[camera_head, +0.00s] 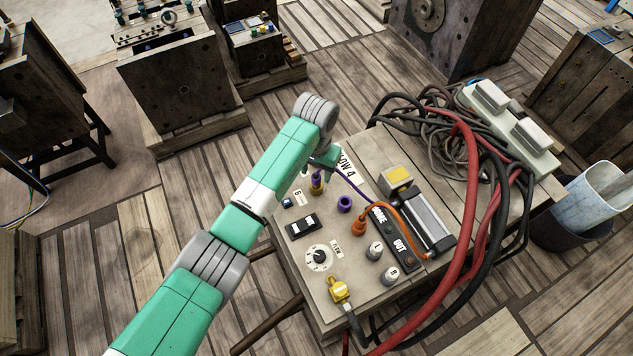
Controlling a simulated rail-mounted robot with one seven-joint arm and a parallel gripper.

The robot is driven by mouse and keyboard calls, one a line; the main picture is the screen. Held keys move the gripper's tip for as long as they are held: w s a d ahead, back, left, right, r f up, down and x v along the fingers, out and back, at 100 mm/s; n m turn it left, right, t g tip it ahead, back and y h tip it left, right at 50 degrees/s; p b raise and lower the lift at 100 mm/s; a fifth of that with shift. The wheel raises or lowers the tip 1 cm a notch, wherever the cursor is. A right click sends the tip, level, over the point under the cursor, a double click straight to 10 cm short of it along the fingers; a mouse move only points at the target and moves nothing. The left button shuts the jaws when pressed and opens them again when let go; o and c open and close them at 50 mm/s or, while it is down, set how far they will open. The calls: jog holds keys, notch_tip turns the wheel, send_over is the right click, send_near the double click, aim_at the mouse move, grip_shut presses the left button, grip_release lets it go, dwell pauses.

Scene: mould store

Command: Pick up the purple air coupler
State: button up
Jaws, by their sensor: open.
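The purple air coupler (317,184) appears as a small upright brass-coloured piece with purple at its top, near the upper left of the control panel (288,254). A thin purple hose (356,188) runs from near my gripper down to the right across the panel. A purple ring-shaped port (345,204) sits on the panel to the right of the coupler. My gripper (322,164) is open, just above the coupler, and partly hidden by my own arm. I cannot tell whether the fingers are around the coupler or touch it.
An orange fitting with a hose (359,227), grey knobs (375,250), a dial (319,257), a black rocker switch (303,227) and a yellow connector (338,289) crowd the panel. A cylinder (428,220) and thick red and black hoses (470,180) lie at right.

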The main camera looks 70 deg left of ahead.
notch_tip(320, 180, down, 3)
jog(key=shift+d+r, duration=0.1)
jog(key=shift+r, duration=0.2)
jog(key=shift+c, duration=0.4)
grip_shut()
notch_tip(320, 180, up, 4)
jog(key=p, duration=0.2)
jog(key=shift+r+p, duration=0.1)
jog(key=shift+p, duration=0.2)
jog(key=s+d+p, duration=0.6)
jog(key=s+d, duration=0.4)
jog(key=s, duration=0.3)
jog(key=w+a+r+p, duration=0.2)
jog(key=w+r, duration=0.1)
jog(key=w, duration=1.5)
jog(key=shift+a+r, duration=0.15)
jog(key=shift+r, duration=0.05)
